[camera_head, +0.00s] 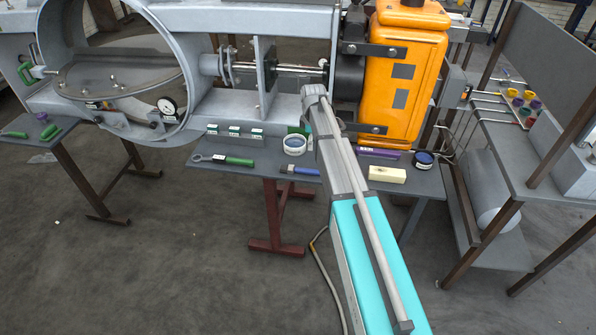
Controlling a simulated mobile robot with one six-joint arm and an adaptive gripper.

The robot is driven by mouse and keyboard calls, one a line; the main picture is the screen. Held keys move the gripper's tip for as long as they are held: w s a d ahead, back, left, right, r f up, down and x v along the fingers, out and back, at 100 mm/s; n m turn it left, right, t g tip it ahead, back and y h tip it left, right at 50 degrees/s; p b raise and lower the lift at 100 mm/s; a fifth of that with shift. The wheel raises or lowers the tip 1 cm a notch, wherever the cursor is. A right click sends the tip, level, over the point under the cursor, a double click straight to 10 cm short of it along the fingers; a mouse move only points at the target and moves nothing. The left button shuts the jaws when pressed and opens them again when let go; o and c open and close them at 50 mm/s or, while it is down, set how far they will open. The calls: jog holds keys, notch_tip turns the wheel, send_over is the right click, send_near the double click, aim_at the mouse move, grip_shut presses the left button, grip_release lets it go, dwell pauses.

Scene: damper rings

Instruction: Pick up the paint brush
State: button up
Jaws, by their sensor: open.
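My arm reaches up from the bottom right to a grey joint in front of the machine. I cannot make out gripper fingers; the arm's own links seem to hide them. I see nothing held.
A green-handled wrench (225,160) lies left of the brush. A white-and-blue tin (294,145) stands behind it. A cream block (387,174) and dark blue tin (423,160) are right of my arm. An orange machine housing (404,75) rises behind. The floor in front is clear.

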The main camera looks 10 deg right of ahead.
jog(key=b, duration=0.9)
send_over(310, 169)
jog(key=shift+f, duration=4.3)
jog(key=shift+f, duration=0.1)
jog(key=shift+s+f+b, duration=0.1)
jog(key=shift+f+b, duration=2.25)
jog(key=shift+f, duration=0.15)
grip_shut()
